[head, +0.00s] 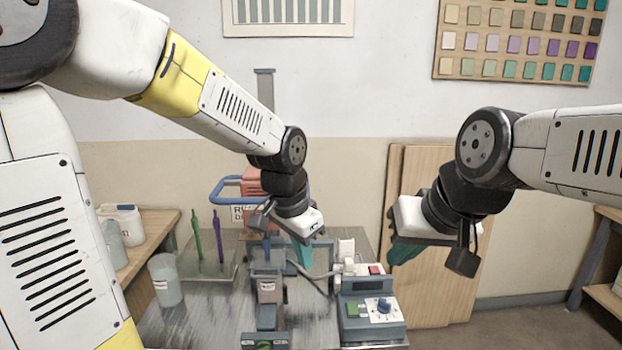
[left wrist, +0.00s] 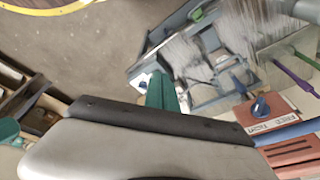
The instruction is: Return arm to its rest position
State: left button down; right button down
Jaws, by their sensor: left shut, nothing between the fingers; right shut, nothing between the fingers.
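My left gripper (head: 303,254) hangs over the work table in the head view, its teal fingers pointing down and shut with nothing between them. In the left wrist view its teal fingers (left wrist: 163,94) show closed together above the equipment. My right gripper (head: 402,254) is held to the right of the table, in front of the leaning boards. Its teal fingers are shut and empty. Both arms are raised and bent, and neither gripper visibly holds anything.
The metal table (head: 200,318) carries a control box (head: 372,312) with a blue knob, a grey clamp-like stand (head: 268,292), a jar (head: 165,280), and green and purple tools (head: 217,236). Wooden boards (head: 440,285) lean on the wall.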

pick_arm(q)
jog(key=s+a+r+n+t, duration=0.3)
jog(key=s+a+r+n, duration=0.5)
jog(key=a, duration=0.4)
jog(key=s+n, duration=0.1)
jog(key=s, duration=0.1)
jog(key=shift+s+a+t, duration=0.3)
jog(key=shift+a+t, duration=0.1)
